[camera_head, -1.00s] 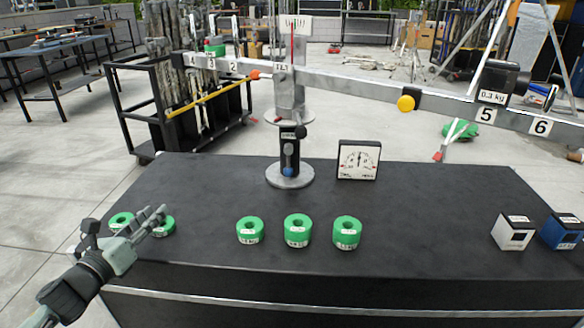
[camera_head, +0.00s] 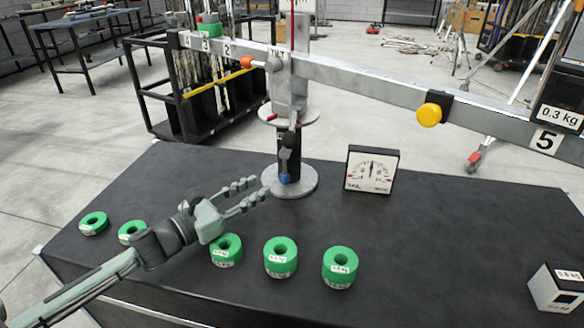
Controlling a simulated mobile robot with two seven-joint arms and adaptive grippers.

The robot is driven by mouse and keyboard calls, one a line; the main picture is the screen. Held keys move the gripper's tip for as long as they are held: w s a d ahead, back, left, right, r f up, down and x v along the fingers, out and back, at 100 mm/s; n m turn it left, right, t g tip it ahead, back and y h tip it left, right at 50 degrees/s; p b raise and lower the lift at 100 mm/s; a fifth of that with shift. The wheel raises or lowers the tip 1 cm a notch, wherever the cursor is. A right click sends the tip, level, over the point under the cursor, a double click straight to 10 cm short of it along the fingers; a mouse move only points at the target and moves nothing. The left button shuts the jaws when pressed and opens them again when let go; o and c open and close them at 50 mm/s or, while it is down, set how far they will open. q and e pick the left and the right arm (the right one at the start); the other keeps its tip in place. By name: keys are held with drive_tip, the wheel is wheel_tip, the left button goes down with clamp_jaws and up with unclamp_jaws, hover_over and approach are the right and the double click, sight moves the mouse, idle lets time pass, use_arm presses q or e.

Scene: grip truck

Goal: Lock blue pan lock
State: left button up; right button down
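The balance stands on the black table (camera_head: 430,245), on a round grey base (camera_head: 303,185). A small blue part (camera_head: 285,178), which looks like the blue pan lock, sits low on the dark post just above that base. My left gripper (camera_head: 259,190) reaches in from the left, its fingers pointing right toward the post. The two fingers are spread apart with nothing between them. Their tips are close to the left of the base; I cannot tell whether they touch it. My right gripper is not in view.
Green ring weights (camera_head: 280,258) stand along the table's front, one (camera_head: 226,250) just below my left gripper. A dial box (camera_head: 371,170) stands right of the post. The balance beam (camera_head: 385,90) crosses overhead with a yellow knob (camera_head: 429,115).

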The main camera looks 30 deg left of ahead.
sight(285, 165)
use_arm(q)
drive_tip(key=shift+p+x, duration=0.3)
drive_tip(key=shift+x, duration=3.5)
drive_tip(key=shift+a, duration=0.1)
clamp_jaws()
